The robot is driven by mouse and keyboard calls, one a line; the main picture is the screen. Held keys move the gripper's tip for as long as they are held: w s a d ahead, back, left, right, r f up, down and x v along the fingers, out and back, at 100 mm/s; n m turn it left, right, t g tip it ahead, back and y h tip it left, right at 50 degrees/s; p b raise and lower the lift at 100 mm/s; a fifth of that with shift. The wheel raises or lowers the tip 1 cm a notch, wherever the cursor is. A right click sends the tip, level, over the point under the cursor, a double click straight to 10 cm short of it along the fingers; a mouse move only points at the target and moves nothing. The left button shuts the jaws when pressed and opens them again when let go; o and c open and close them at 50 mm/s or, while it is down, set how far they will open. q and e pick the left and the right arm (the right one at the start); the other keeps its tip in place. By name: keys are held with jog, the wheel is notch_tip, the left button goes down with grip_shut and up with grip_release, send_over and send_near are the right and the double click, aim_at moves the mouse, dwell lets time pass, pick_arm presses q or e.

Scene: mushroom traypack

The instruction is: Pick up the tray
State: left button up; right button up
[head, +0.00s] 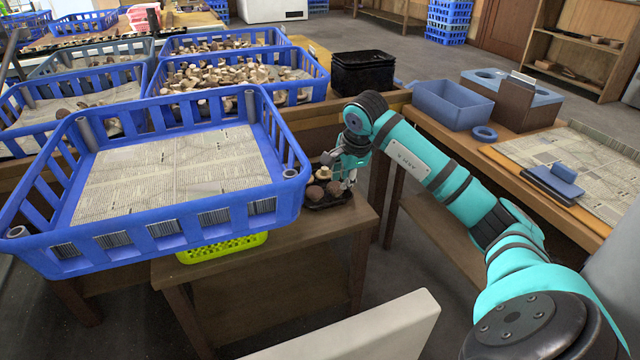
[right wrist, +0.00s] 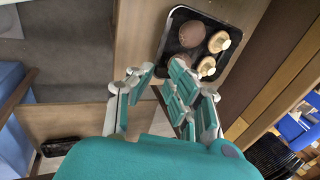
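The small black tray (head: 327,205) holds brown and pale mushrooms and sits on the low wooden table, beside the large blue crate's right corner. In the right wrist view the tray (right wrist: 176,20) lies at the top, just beyond the fingers, with several mushrooms in it. My right gripper (head: 341,180) is at the tray's right side in the head view. In the right wrist view the gripper (right wrist: 163,72) has its fingers spread with nothing between them; one side overlaps the tray's near rim in the picture. Contact cannot be told. My left gripper is not in view.
A large blue crate (head: 222,229) lined with newspaper stands left of the tray. A yellow-green basket (head: 222,249) is under it. Mushroom-filled blue crates stand behind. A stack of black trays (head: 363,73) sits at the back. A side table (head: 548,215) is at right.

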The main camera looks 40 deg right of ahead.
jog(key=b, duration=0.1)
send_over(335, 204)
jog(key=s, duration=0.2)
jog(key=f, duration=0.6)
jog(key=shift+w+a+f, duration=0.15)
jog(key=shift+a+f, duration=0.15)
jog(key=shift+f, duration=0.1)
jog(key=b+x, duration=0.1)
jog(key=x, duration=0.3)
jog(key=shift+w+d+f+b, duration=0.1)
jog(key=shift+d+f+b, duration=0.1)
jog(key=shift+b, duration=0.1)
jog(key=shift+f, duration=0.15)
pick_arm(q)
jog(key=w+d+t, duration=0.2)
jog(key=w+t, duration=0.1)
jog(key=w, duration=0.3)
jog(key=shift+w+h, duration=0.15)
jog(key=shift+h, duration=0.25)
pick_arm(e)
grip_shut()
